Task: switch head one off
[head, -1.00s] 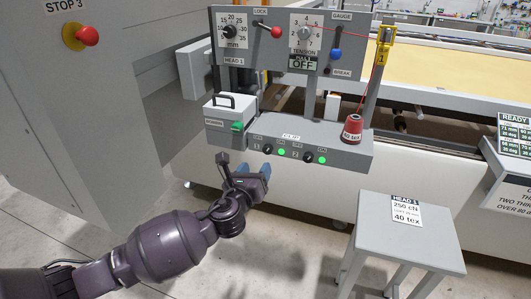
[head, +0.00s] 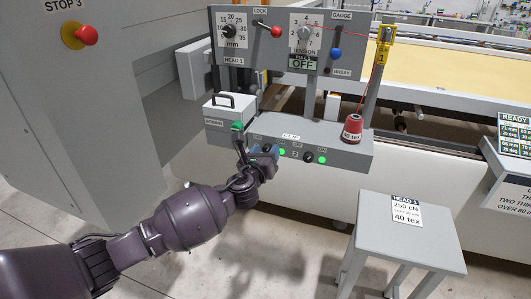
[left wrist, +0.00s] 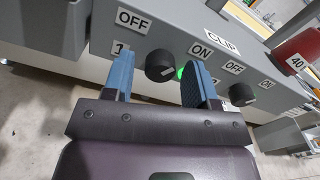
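The head one switch is a black knob (left wrist: 160,66) on the grey panel's front, between an OFF label (left wrist: 132,20) and an ON label (left wrist: 201,50). A white mark shows on its lower right side. The green lamp (left wrist: 181,73) beside it is lit, also in the head view (head: 281,152). My left gripper (head: 264,157) is open in front of this knob. In the left wrist view, its two blue fingers (left wrist: 160,83) stand apart to either side of the knob; contact cannot be told. My right gripper is not in view.
A second black knob (head: 308,157) with a lit green lamp (head: 322,160) sits to the right. A red thread cone (head: 353,128) stands on the ledge. A grey box (head: 230,116) is at left, and a grey stool (head: 393,240) stands below right.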

